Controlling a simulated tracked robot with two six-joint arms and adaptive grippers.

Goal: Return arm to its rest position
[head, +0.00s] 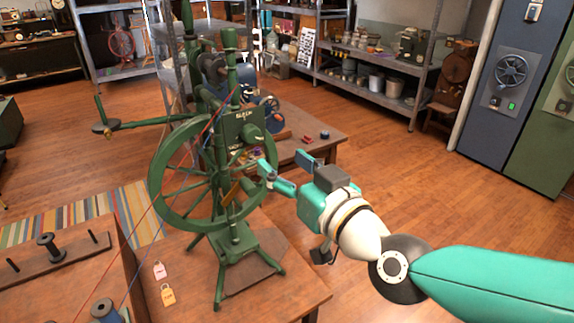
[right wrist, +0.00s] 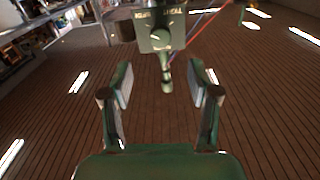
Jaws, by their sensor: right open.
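My right arm comes in from the right in the head view. Its teal gripper (head: 284,168) is open, with its two fingers apart and nothing held between them. It is just right of the green spinning wheel (head: 166,212), close to the wheel's small box with a dial (head: 249,132). In the right wrist view my open gripper (right wrist: 161,85) points toward that box (right wrist: 160,32), which looks upside down. A small green knob (right wrist: 167,78) below the box appears between the fingertips; I cannot tell how far off it is. My left gripper is not in view.
The spinning wheel stands on a wooden table (head: 285,299) carrying two small tags (head: 167,294). A bench with spools (head: 50,248) is at left. Behind are another table (head: 322,122) and metal shelves (head: 370,85). Cabinets (head: 508,80) stand at right. The wooden floor (head: 450,190) is open at right.

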